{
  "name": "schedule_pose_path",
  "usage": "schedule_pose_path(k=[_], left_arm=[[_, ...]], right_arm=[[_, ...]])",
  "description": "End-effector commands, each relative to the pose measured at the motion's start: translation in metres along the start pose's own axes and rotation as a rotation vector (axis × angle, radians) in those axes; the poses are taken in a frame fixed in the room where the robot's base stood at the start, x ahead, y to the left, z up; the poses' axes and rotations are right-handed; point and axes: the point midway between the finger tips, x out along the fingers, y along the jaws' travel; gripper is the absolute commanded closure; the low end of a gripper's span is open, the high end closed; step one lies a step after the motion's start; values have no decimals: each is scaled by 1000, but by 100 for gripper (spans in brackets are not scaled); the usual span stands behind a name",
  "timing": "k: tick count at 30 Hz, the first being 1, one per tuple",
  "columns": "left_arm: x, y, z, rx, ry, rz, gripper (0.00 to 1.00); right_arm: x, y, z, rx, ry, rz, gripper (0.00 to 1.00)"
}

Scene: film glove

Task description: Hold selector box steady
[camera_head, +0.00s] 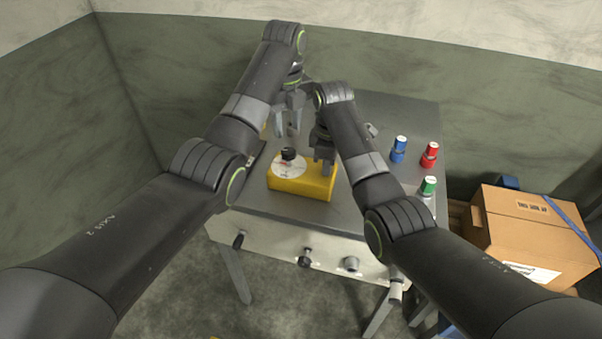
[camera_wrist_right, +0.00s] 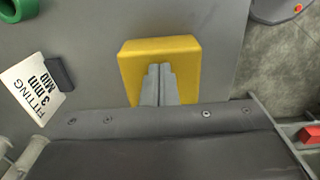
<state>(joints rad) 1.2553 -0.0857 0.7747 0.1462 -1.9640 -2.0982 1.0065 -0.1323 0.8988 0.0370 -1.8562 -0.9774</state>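The yellow selector box (camera_head: 312,188) lies on the grey table, with a white dial and a black knob (camera_head: 288,154) on its left part. My right gripper (camera_head: 325,172) is at the right part of the box. In the right wrist view the fingers (camera_wrist_right: 159,70) lie close together over the yellow box (camera_wrist_right: 185,60), with no clear gap or held part between them; contact is hard to judge. My left gripper (camera_head: 288,132) is behind and above the box near the knob, its fingers apart and empty. The dial is not visible in the right wrist view.
Blue (camera_head: 399,149), red (camera_head: 429,155) and green (camera_head: 428,187) cylinders stand at the table's right side. A label card (camera_wrist_right: 38,88) shows in the right wrist view. A cardboard box (camera_head: 530,228) is right of the table (camera_head: 270,207). Knobs line the table's front.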

Motion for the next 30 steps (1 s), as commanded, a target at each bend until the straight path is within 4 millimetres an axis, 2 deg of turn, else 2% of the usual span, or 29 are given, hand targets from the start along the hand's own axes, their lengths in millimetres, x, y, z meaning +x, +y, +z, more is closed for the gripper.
schedule_pose_path(k=[30], left_arm=[[1, 0, 0, 0, 0, 0, 64]], right_arm=[[8, -3, 1, 0, -4, -15, 100]])
